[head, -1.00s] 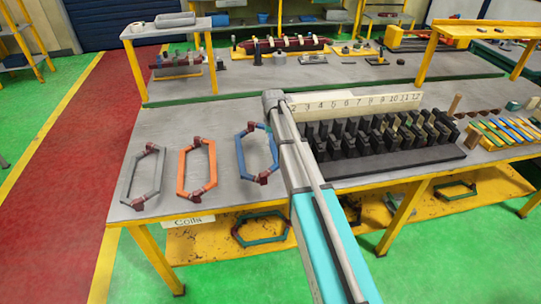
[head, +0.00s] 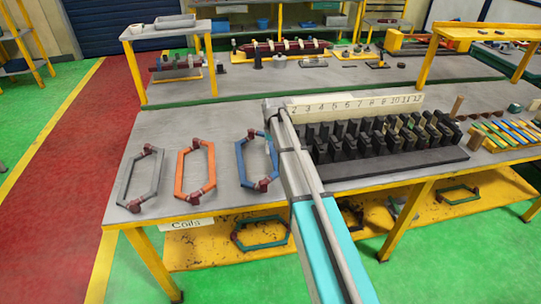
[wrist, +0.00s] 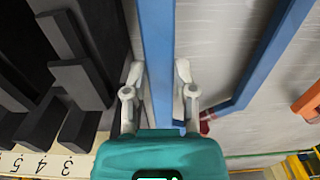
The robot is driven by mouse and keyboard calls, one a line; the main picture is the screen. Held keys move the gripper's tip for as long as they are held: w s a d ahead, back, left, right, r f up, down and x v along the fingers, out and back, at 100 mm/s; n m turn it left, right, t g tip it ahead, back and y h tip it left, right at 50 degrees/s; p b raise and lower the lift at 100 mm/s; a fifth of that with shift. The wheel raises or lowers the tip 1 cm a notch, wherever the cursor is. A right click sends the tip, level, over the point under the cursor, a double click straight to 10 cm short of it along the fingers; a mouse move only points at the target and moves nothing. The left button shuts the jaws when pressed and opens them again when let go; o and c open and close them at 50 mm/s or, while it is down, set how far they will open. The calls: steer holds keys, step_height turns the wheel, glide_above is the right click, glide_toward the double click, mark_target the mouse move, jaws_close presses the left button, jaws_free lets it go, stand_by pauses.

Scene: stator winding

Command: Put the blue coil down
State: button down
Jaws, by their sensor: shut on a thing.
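The blue coil (head: 241,160) is a long six-sided loop with dark red end pieces. In the head view it is at or just above the grey table, right of the orange coil (head: 183,172); I cannot tell whether it touches the top. In the wrist view, my gripper (wrist: 158,98) is shut on one straight blue side (wrist: 160,50), with a finger on each side of it. The coil's other side (wrist: 268,62) shows to the right. My arm hides the gripper in the head view.
A grey coil (head: 125,178) lies at the far left of the table (head: 205,120). Black slotted blocks (head: 380,140) with a numbered board (head: 360,103) stand right of my arm, close to my gripper in the wrist view (wrist: 80,75). More coils lie on the shelf below.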

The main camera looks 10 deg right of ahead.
steer(key=shift+f+b, duration=0.45)
steer(key=shift+f, duration=0.3)
steer(key=c, duration=0.7)
jaws_free()
steer(key=shift+r, duration=0.15)
step_height(320, 180, up, 12)
steer(key=p, duration=1.2)
steer(key=shift+d, duration=0.1)
steer(key=shift+s, duration=0.1)
